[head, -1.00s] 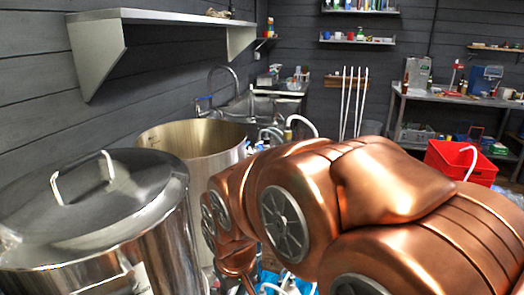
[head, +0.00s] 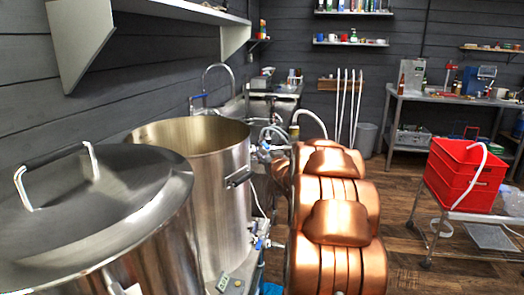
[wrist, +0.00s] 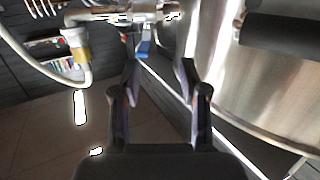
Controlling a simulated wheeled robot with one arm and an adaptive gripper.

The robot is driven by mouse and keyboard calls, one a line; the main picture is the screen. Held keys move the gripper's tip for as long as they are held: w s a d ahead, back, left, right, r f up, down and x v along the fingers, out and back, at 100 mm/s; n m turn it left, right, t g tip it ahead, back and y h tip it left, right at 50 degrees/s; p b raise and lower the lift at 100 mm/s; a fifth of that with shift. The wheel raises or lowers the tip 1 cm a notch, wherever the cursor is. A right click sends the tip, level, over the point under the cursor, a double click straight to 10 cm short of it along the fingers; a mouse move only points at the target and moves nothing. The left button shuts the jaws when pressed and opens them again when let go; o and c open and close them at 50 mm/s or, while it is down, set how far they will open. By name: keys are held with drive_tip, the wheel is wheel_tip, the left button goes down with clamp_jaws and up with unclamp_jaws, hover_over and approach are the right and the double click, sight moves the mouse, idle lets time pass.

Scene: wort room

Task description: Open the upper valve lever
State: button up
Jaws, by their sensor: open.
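The upper valve lever (wrist: 145,48) is a small blue handle hanging below a metal valve and pipe in the wrist view. In the head view a blue upper lever (head: 265,147) shows on the side of the open steel kettle (head: 205,190). My gripper (wrist: 159,70) is open and empty in the wrist view. The lever lies just beyond its fingertips, nearer the left one, and appears apart from both. In the head view my copper arm hides the gripper. A lower valve with a blue lever (head: 260,244) sits further down the kettle side.
The shiny kettle wall (wrist: 255,90) and a dark handle (wrist: 285,35) stand close on the right in the wrist view. A pale hose (wrist: 85,75) curves on the left. A lidded kettle (head: 120,225) stands in front, and a red crate (head: 465,175) on a cart is at right.

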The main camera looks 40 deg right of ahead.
sight(268, 148)
drive_tip(key=d, duration=0.1)
drive_tip(key=w+d+t, duration=0.1)
drive_tip(key=d, duration=0.1)
drive_tip(key=shift+w+d+r, duration=0.15)
drive_tip(key=shift+w+d, duration=0.15)
drive_tip(key=shift+x, duration=3.35)
drive_tip(key=shift+c, duration=0.3)
clamp_jaws()
